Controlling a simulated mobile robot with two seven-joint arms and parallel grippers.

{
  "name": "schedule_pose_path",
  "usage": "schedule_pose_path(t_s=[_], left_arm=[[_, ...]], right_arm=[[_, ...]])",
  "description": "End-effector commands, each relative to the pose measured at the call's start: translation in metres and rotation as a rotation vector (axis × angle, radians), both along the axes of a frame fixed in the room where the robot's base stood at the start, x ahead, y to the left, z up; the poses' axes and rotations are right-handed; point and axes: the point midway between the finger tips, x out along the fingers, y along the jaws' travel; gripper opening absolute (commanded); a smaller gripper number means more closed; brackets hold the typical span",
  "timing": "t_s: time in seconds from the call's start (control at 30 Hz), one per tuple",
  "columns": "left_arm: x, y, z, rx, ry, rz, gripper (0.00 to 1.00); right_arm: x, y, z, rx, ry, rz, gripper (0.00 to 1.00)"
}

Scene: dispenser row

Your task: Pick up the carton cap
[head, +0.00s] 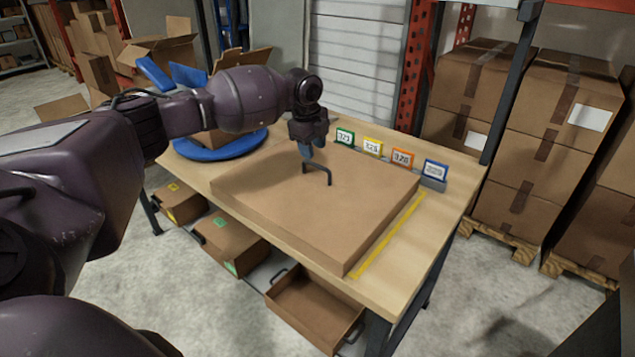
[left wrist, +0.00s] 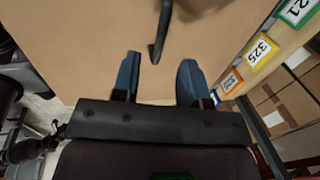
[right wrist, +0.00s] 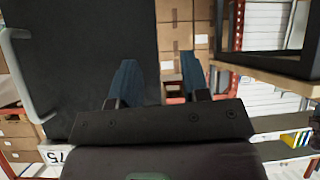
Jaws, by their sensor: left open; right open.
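The carton cap (head: 290,210) is a wide, flat brown cardboard lid lying on the wooden table. A dark bar handle (head: 328,172) stands up from its top. My left gripper (head: 313,153) is over the cap at the handle, pointing down, its blue fingers open. In the left wrist view the dark handle (left wrist: 160,40) reaches between and beyond the fingers of that gripper (left wrist: 160,62); I cannot tell whether they touch it. My right gripper (right wrist: 160,66) is open and empty in the right wrist view, away from the cap. It is not in the head view.
Numbered coloured tags (head: 372,146) line the table's back edge. A blue round stand (head: 225,146) is at the left end. An open drawer (head: 310,310) and brown boxes (head: 230,245) sit below the front edge. Stacked cartons (head: 550,150) stand at the right.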

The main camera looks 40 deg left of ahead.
Motion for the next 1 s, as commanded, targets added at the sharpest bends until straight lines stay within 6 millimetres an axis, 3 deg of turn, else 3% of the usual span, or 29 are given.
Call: schedule_pose_path(t_s=[0.07, 0.33, 0.6, 0.87, 1.0], left_arm=[[0.002, 0.000, -0.013, 0.000, 0.003, 0.000, 0.40], [0.005, 0.001, -0.029, 0.001, 0.001, 0.001, 0.40], [0.012, 0.003, -0.064, 0.000, 0.002, 0.001, 0.40], [0.014, 0.003, -0.067, 0.000, -0.003, 0.001, 0.40], [0.014, 0.003, -0.067, 0.001, -0.002, 0.001, 0.23]], right_arm=[[0.001, 0.000, -0.002, -0.002, 0.001, 0.002, 0.43], [0.005, -0.001, 0.001, -0.007, -0.010, 0.011, 0.43], [0.004, 0.000, -0.006, -0.008, 0.000, 0.012, 0.43], [0.012, 0.002, 0.001, -0.003, -0.019, 0.013, 0.43], [0.013, 0.003, 0.002, 0.001, -0.023, 0.011, 0.43]])
